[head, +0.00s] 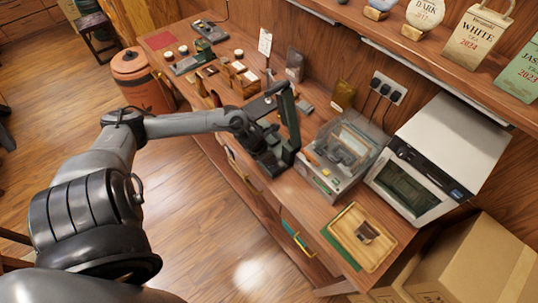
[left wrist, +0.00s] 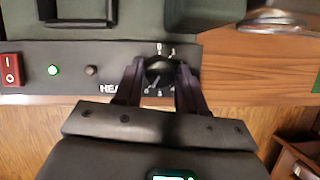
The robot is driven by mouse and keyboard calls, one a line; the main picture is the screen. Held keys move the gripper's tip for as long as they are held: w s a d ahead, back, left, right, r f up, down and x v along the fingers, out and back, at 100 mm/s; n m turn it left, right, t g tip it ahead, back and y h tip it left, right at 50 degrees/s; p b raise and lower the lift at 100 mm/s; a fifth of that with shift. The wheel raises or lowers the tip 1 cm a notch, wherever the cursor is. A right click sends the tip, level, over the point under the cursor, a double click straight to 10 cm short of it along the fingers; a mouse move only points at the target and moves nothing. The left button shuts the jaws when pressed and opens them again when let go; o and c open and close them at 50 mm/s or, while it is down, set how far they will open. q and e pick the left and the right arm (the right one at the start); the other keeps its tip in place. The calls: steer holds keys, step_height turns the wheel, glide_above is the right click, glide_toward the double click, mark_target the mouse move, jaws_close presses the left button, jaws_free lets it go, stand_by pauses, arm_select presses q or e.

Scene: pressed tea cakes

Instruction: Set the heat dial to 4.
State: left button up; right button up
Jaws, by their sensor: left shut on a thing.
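In the left wrist view, a round black heat dial (left wrist: 160,68) sits on a dark grey control panel (left wrist: 110,58). Small white digits stand around it, and part of the "HEAT" lettering shows to its lower left. My left gripper (left wrist: 160,76) has a finger on each side of the knob and is shut on it. A pale mark shows on the knob, but I cannot tell which number it points to. In the head view, my left arm (head: 185,124) reaches to the workbench (head: 310,211), where dark shapes overlap and hide the dial. My right gripper is not in view.
The panel has a red rocker switch (left wrist: 10,70) and a lit green lamp (left wrist: 53,70). In the head view, a clear-lidded machine (head: 345,145), a wooden tray (head: 343,239) and a white oven (head: 455,145) stand to the right. Small items crowd the bench's far left.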

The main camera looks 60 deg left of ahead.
arm_select(q)
steer(key=n+p, duration=0.1)
steer(key=n, duration=0.1)
steer(key=n+y, duration=0.1)
steer(key=shift+d+r+n+y+p, duration=0.1)
steer(key=shift+r+n+y+p, duration=0.1)
steer(key=shift+n+y+p, duration=0.15)
steer(key=n+y+p, duration=0.1)
steer(key=n+p, duration=0.1)
steer(key=n, duration=0.1)
steer(key=shift+w+d+g, duration=0.1)
steer(key=shift+g, duration=0.3)
steer(key=n+g+y+p, duration=0.1)
steer(key=n+p, duration=0.3)
steer(key=shift+d, duration=0.1)
steer(key=shift+w+f+n+g+y+p, duration=0.15)
steer(key=shift+n+g+p, duration=0.2)
steer(key=shift+n+p, duration=0.35)
steer(key=shift+s+n+g+y+p, duration=0.1)
steer(key=shift+n+g+p, duration=0.35)
steer(key=shift+n, duration=0.4)
steer(key=o, duration=1)
